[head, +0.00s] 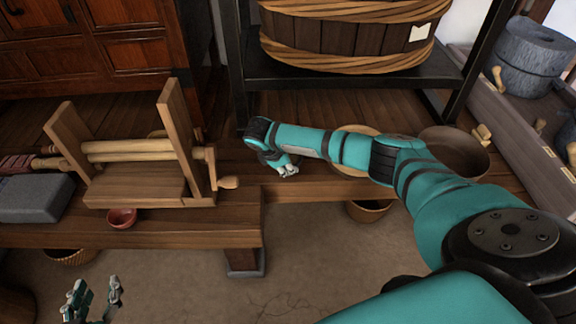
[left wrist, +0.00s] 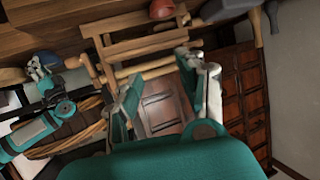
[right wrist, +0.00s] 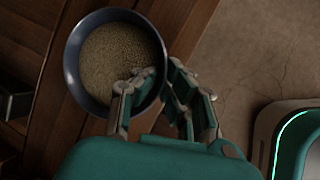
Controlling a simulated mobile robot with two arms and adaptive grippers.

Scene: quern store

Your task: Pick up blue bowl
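The blue bowl (right wrist: 73,66), dark blue and filled with pale grain, shows in the right wrist view above wooden boards. My right gripper (right wrist: 161,72) is at its rim, with one finger over the inside and the other outside; a gap shows between the fingers. In the head view my right gripper (head: 287,170) is low over the bench, right of the wooden roller frame; I cannot make out the bowl there. My left gripper (head: 92,296) is open and empty, low at the front left; its spread fingers also show in the left wrist view (left wrist: 160,75).
The wooden bench (head: 150,235) holds the roller frame (head: 140,190), a small red bowl (head: 122,218) and a grey stone block (head: 36,198). A brown bowl (head: 460,153) stands right. A shelf (head: 350,80) bears a large tub (head: 345,38). Baskets are under the bench; the front floor is clear.

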